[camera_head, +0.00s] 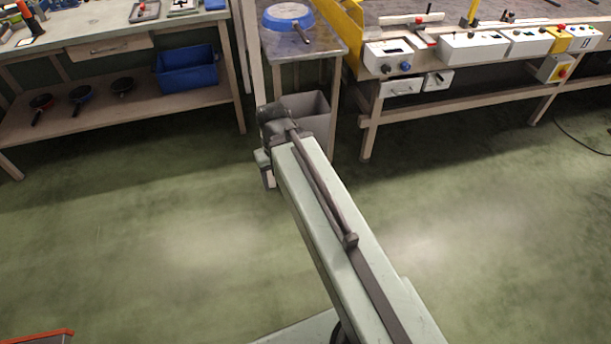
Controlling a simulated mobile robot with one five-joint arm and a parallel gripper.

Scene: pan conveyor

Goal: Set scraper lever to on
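Along the front of the conveyor table (470,72) at the upper right is a row of white control boxes. Small levers and knobs on them are tiny here, and I cannot tell which is the scraper lever. One box (390,53) at the left end has a dark knob and a blue knob below it.
A side table (330,42) with a blue pan (287,17) stands left of the conveyor, with a grey bin (308,108) under it. A workbench (130,38) at the upper left has pans and a blue crate (187,68) on its shelf. Green floor in front is clear.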

